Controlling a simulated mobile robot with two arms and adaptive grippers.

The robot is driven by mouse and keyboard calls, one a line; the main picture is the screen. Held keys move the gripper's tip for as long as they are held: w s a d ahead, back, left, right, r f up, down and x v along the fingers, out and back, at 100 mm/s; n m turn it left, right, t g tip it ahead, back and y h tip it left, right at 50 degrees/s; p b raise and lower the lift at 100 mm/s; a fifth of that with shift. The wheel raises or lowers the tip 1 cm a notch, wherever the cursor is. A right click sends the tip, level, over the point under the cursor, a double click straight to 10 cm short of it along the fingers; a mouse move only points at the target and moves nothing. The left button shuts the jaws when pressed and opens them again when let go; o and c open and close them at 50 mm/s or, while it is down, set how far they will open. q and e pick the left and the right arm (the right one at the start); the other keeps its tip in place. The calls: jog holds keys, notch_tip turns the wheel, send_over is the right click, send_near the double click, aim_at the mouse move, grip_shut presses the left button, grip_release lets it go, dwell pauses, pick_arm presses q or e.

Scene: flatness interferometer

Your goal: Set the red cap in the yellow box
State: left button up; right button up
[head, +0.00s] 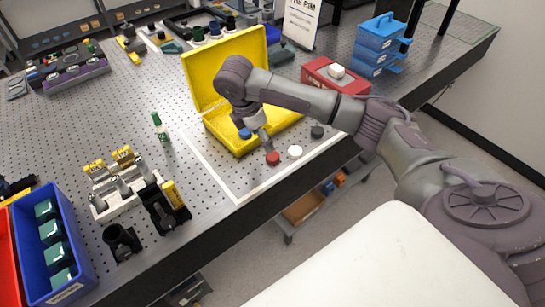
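The red cap (273,158) lies on the perforated table, inside a white-outlined area in front of the yellow box (222,127). The box stands with its lid raised at the back. My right arm reaches in from the right across the box and hides much of its inside. My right gripper (266,147) points down, just above the red cap or at it. Its fingers are small and overlap, so I cannot see whether they touch the cap. My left gripper is not in view.
A white cap (295,152) and a dark cap (317,131) lie right of the red cap. A blue cap (246,133) shows by the box's front edge. A red box (322,77) and blue drawers (376,45) stand behind.

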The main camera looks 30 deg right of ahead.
aim_at(273, 155)
jog(key=x, duration=0.3)
jog(key=shift+d+f, duration=0.1)
jog(key=shift+s+d+f+p, duration=0.15)
jog(key=shift+d+f+p, duration=0.05)
jog(key=shift+f+p, duration=0.35)
jog(key=p+x, duration=0.1)
jog(key=x, duration=0.3)
jog(key=shift+s+d+f, duration=0.1)
jog(key=c, duration=0.9)
